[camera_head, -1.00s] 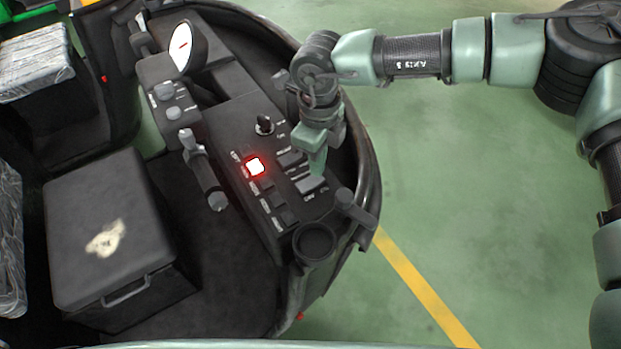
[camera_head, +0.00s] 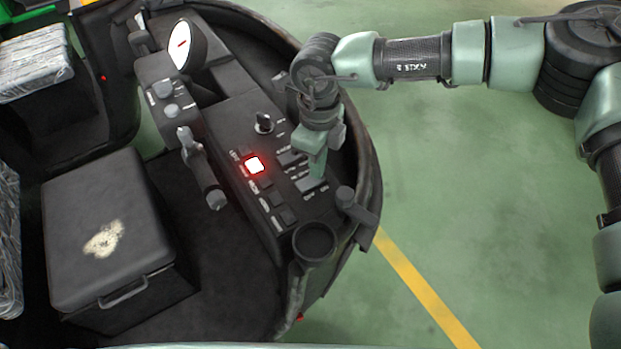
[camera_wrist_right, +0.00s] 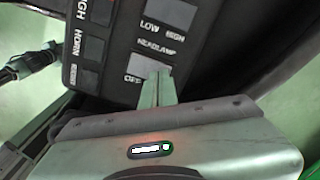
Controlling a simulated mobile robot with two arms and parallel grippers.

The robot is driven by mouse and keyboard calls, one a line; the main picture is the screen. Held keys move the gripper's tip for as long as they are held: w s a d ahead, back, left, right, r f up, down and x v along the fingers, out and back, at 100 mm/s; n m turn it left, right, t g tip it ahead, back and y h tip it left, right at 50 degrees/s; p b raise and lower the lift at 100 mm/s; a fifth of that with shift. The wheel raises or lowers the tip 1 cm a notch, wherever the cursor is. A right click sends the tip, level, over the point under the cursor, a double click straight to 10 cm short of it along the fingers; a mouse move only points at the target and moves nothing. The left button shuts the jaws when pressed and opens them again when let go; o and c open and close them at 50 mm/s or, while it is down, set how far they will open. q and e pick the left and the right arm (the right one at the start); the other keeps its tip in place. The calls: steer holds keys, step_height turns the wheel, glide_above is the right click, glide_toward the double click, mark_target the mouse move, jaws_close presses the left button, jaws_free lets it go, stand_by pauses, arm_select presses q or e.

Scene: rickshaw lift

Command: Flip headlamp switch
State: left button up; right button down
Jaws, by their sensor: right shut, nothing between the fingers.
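The headlamp switch (camera_head: 307,185) is a grey rocker on the dark control panel (camera_head: 228,118), at its lower right end in the head view. In the right wrist view the switch (camera_wrist_right: 143,64) sits below the HEADLAMP label, with OFF readable at its left. My right gripper (camera_head: 317,176) is shut and empty, pointing down. Its fingertips (camera_wrist_right: 158,78) overlap the switch and hide its right part. I cannot tell whether they touch it. My left gripper is out of view.
A lit red button (camera_head: 254,165) and several dark buttons lie left of the switch. A black knob (camera_head: 264,124) stands above, a round cup holder (camera_head: 315,242) below and a short lever (camera_head: 353,203) to the right. A curved dark rim borders the panel.

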steer(key=shift+f+b, duration=0.4)
steer(key=shift+r+p, duration=1.15)
steer(key=shift+r, duration=2.4)
